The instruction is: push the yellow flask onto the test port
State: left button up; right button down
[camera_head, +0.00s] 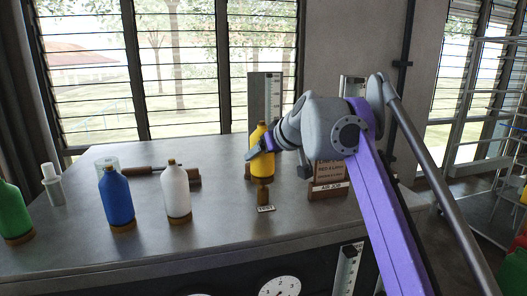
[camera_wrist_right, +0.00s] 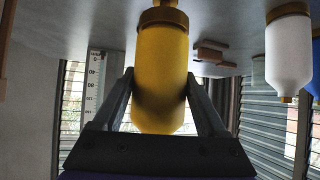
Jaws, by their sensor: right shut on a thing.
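The yellow flask (camera_head: 260,164) is upright above the table, its brown base collar pointing down. My right gripper (camera_head: 262,146) is shut on its body from the right side. In the right wrist view, which is upside down, the flask (camera_wrist_right: 162,75) sits between the two fingers (camera_wrist_right: 160,100). The brown test port (camera_head: 263,194) stands on the table directly below the flask, with a small label plate in front. Its brown stub also shows at the top of the wrist view. I cannot tell whether the collar touches the port. My left gripper is out of view.
Blue (camera_head: 117,197), white (camera_head: 176,192) and green (camera_head: 13,212) flasks stand left on the grey table (camera_head: 225,222). A scale board (camera_head: 265,95) stands behind the yellow flask; a brown sign block (camera_head: 329,189) stands right of the port.

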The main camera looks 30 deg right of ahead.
jog(key=shift+f, duration=1.05)
grip_release()
jog(key=shift+r, duration=0.1)
